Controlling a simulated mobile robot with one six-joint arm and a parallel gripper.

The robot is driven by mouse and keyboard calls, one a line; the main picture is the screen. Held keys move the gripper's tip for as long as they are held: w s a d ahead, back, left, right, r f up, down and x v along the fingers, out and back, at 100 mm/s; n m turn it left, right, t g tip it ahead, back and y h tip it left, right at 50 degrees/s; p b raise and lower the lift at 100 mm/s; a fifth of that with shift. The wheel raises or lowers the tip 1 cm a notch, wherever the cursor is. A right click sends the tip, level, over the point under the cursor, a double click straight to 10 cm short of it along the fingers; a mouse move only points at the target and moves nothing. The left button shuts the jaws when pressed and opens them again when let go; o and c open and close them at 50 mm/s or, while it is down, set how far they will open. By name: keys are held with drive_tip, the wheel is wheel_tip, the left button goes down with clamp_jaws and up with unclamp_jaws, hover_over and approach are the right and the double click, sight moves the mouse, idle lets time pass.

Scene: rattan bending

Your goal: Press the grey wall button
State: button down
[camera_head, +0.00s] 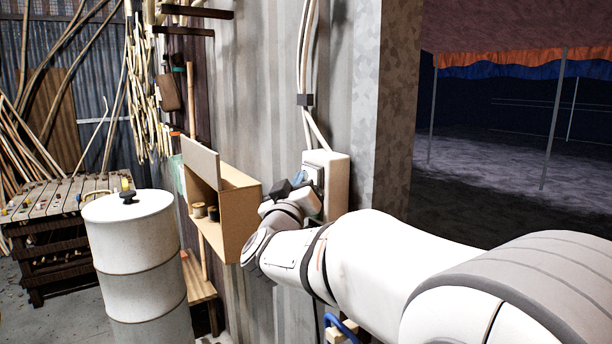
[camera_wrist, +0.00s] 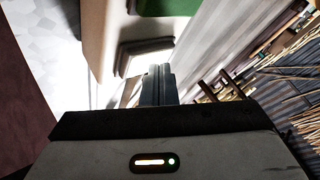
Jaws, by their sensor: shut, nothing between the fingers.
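A white box (camera_head: 338,185) is fixed to the corrugated wall, and my gripper is close in front of it in the head view. In the wrist view the box (camera_wrist: 97,45) fills the top, with a green part (camera_wrist: 168,7) and a raised grey square button (camera_wrist: 143,56) on its face. My gripper (camera_wrist: 158,70) is shut and empty. Its fingertips appear at the lower right edge of the grey button. I cannot tell whether they touch it. In the head view my wrist partly hides the box front, and the button is not clear.
An open wooden wall box (camera_head: 238,205) holding small spools is left of my wrist. A white drum (camera_head: 138,255) stands further left, before a slatted bench (camera_head: 60,200). Pale cables (camera_head: 306,60) run down to the white box. A dark opening (camera_head: 500,150) lies to the right.

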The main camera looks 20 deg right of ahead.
drive_tip(key=shift+s+a, duration=0.1)
drive_tip(key=shift+a, duration=0.05)
drive_tip(key=a, duration=0.2)
drive_tip(key=s+a, duration=0.1)
drive_tip(key=a+p, duration=0.1)
drive_tip(key=a, duration=0.1)
drive_tip(key=shift+s+a, duration=0.3)
drive_tip(key=shift+s, duration=0.1)
drive_tip(key=s+a+f+n+g+y, duration=0.2)
drive_tip(key=s+f+g+y, duration=0.15)
drive_tip(key=f+y, duration=0.3)
drive_tip(key=s+a+f+n+g+y, duration=0.1)
drive_tip(key=s+f+n+g+y, duration=0.2)
drive_tip(key=f+y, duration=0.4)
drive_tip(key=s+d+f+m+g+h, duration=0.1)
drive_tip(key=s+d+f+m+g, duration=0.1)
drive_tip(key=s+f, duration=0.4)
drive_tip(key=s+d+f+m+g+h, duration=0.2)
drive_tip(key=s+d+f+g, duration=0.2)
drive_tip(key=s, duration=1)
wheel_tip(320, 180, down, 3)
drive_tip(key=g, duration=0.3)
drive_tip(key=shift+d+r+m, duration=0.15)
drive_tip(key=shift+m, duration=0.25)
